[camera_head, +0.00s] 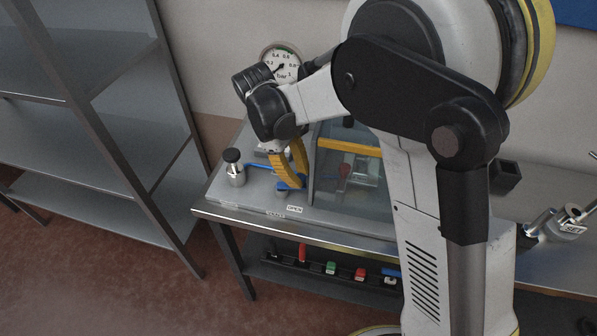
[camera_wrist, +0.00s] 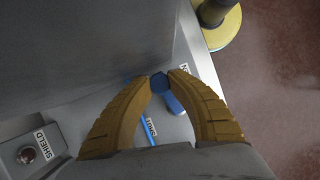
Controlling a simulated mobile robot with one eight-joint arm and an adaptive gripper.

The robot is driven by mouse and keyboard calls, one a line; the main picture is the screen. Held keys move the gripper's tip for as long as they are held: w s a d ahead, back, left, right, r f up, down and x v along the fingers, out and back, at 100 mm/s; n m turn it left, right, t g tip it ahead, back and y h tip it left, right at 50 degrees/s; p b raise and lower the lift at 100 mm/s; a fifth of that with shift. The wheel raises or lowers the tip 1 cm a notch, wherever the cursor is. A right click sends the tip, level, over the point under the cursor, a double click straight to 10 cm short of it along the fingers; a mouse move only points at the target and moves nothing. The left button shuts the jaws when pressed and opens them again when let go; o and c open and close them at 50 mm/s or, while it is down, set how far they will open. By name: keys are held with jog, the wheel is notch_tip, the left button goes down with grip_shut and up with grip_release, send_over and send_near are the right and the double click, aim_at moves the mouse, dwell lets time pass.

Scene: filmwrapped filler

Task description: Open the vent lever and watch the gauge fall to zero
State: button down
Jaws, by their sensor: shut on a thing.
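The blue vent lever (camera_head: 288,186) is low on the grey bench-top unit, near a label reading OPEN (camera_head: 295,209). My gripper (camera_head: 292,180) has its yellow fingers down at the lever. In the wrist view my gripper (camera_wrist: 160,80) is shut on the round blue end of the lever (camera_wrist: 159,84), with more blue behind the right finger. A SHUT label lies between the fingers. The round white gauge (camera_head: 282,64) is on the wall behind my wrist. Its scale partly shows, but its needle reading is not clear.
A clear-panelled case with a yellow bar (camera_head: 348,146) stands right of the lever. A black-capped metal post (camera_head: 235,168) stands left. A metal shelf rack (camera_head: 90,140) is at far left. Several coloured items lie on the shelf under the bench. Metal fittings (camera_head: 560,222) sit at right.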

jog(key=shift+s+m, duration=0.2)
jog(key=shift+m, duration=0.3)
jog(key=c, duration=1.2)
grip_release()
jog(key=v, duration=1.2)
jog(key=shift+w, duration=0.25)
